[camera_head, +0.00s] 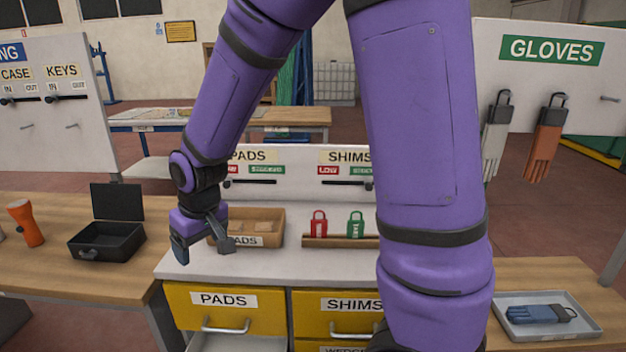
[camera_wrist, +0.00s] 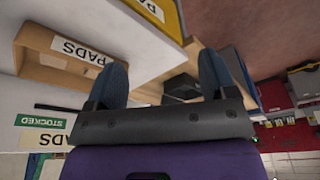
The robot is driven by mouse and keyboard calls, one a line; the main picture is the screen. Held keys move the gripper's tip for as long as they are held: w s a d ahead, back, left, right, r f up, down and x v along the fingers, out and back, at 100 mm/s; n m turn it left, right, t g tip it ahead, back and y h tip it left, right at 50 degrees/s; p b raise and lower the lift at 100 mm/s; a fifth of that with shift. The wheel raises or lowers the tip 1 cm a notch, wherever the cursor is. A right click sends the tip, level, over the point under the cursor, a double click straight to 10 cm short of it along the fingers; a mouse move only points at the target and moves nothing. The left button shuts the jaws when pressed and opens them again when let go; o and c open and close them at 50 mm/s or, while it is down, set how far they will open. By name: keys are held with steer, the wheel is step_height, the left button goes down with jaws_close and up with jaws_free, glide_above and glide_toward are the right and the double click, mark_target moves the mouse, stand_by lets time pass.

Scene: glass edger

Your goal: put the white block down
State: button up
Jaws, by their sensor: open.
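I cannot make out a white block in either view. My gripper (camera_head: 204,250) is open, with its fingers apart and nothing between them. It hangs above the left front of the white worktop (camera_head: 300,264), at the left end of the wooden PADS bin (camera_head: 262,242). The bin holds tan pieces, partly hidden by the gripper. In the wrist view, which is turned over, both blue-grey fingers of my gripper (camera_wrist: 163,80) show spread, with the PADS bin (camera_wrist: 60,42) at the left.
A red tag (camera_head: 318,224) and a green tag (camera_head: 355,224) stand in a wooden rack right of the bin. An open black case (camera_head: 105,240) and an orange torch (camera_head: 25,222) stand on the left table. A yellow PADS drawer (camera_head: 270,318) is below the worktop.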

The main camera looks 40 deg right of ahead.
steer(key=s+d+r+m+t, duration=0.1)
steer(key=s+d+r, duration=0.4)
steer(key=s+r, duration=0.4)
steer(key=s+d+r+m+t, duration=0.1)
steer(key=s+d+r, duration=0.4)
steer(key=s+r, duration=0.4)
steer(key=s, duration=0.3)
steer(key=shift+s+t+h, duration=0.3)
steer(key=shift+s, duration=0.1)
steer(key=shift+c, duration=0.4)
